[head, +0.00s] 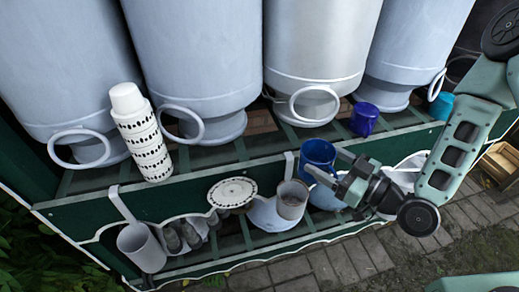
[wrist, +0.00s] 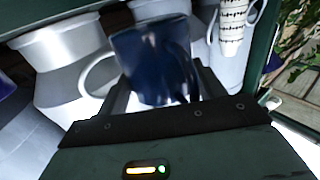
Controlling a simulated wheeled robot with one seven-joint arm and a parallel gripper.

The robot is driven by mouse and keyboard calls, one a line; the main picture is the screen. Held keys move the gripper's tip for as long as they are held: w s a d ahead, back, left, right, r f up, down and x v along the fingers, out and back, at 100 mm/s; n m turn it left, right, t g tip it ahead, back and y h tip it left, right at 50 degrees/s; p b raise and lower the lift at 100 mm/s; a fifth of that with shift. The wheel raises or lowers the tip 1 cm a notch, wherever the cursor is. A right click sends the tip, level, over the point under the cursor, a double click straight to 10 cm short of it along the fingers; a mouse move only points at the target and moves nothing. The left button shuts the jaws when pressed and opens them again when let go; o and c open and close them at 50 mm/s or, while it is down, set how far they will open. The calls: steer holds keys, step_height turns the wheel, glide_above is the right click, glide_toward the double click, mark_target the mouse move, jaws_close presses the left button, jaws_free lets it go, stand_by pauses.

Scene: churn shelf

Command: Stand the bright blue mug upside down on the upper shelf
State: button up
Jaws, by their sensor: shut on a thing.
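The bright blue mug (head: 318,153) is between the fingers of my gripper (head: 338,172) in the head view, at the front edge of the upper shelf (head: 215,155). My gripper reaches in from the right and is shut on the mug. In the wrist view the mug (wrist: 155,65) looks dark blue and fills the space between the fingers (wrist: 165,90). It seems to have its open end up in the head view, but its exact tilt and any contact with the shelf are hard to tell.
Large grey churns (head: 195,60) line the back of the upper shelf.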

steer(key=p+x, duration=0.2)
steer(key=x, duration=1.6)
steer(key=shift+a+f, duration=0.15)
step_height(320, 180, down, 2)
steer(key=shift+f+p, duration=0.15)
steer(key=shift+p, duration=0.3)
steer(key=shift+f, duration=0.25)
steer(key=shift+f, duration=0.15)
steer(key=o, duration=1.1)
